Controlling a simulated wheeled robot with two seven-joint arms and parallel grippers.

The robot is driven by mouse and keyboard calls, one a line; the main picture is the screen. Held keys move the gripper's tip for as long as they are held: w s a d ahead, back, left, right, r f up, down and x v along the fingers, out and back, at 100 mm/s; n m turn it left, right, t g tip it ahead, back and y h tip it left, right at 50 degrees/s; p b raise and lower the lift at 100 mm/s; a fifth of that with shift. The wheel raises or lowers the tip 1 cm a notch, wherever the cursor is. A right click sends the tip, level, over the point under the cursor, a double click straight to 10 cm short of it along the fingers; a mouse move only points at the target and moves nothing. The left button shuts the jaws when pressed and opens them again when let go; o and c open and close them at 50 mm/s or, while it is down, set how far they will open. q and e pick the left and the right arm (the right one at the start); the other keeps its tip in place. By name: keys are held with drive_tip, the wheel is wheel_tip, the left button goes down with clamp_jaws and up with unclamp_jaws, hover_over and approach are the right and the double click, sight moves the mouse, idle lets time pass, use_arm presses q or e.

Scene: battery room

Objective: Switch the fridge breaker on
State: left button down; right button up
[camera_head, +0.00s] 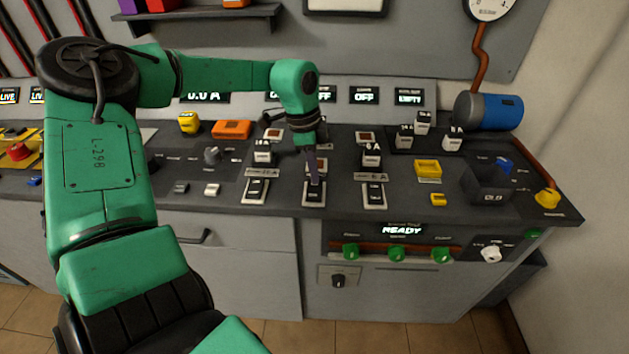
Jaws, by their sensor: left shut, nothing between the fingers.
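Three black rocker switches in pale frames stand in a row at the front of the console: a left one (255,190), a middle one (314,196) and a right one (373,195). Their labels are too small to read, so I cannot tell which is the fridge breaker. My left gripper (313,180) is shut and empty, pointing down at the middle switch. Its tips are at or just above that switch; contact cannot be told. My arm partly hides the displays behind; one display (364,95) reads OFF. My right gripper is not in view.
Fuse blocks marked 10 A (262,153) and 6 A (372,155) stand behind the outer switches. Loose fuses (404,138), a yellow block (428,169) and a dark bin (486,184) are to the right. A READY panel (402,230) with green knobs is below the console edge.

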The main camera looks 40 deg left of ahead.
use_arm(q)
drive_tip(key=shift+f+b, duration=0.4)
drive_tip(key=shift+f, duration=0.05)
drive_tip(key=shift+r+p, duration=2.25)
drive_tip(key=shift+r, duration=1.35)
drive_tip(key=shift+f, duration=0.1)
